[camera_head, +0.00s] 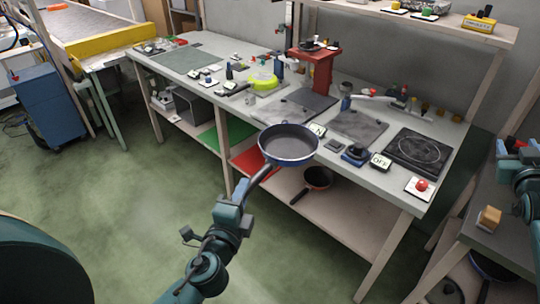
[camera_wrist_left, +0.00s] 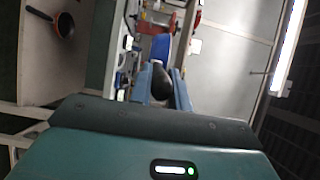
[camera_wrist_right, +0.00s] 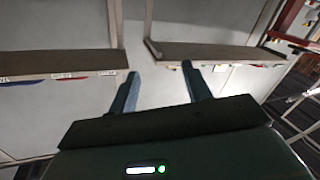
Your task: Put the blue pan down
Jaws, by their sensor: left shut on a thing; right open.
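The blue pan (camera_head: 289,143), dark inside with a blue outer wall, is in the head view in front of the workbench's front edge. Its handle points down-left to my left gripper (camera_head: 246,188), which is shut on it. In the left wrist view the dark handle (camera_wrist_left: 161,84) lies between the fingers of my left gripper (camera_wrist_left: 162,85), with a bit of blue beyond. The pan overlaps the bench edge in the head view; I see no clear contact with the top. My right gripper (camera_wrist_right: 158,85) is open and empty, with shelves behind it in the right wrist view.
A red-orange pan (camera_head: 318,177) is on the lower shelf. A conveyor (camera_head: 85,25) is at the back left.

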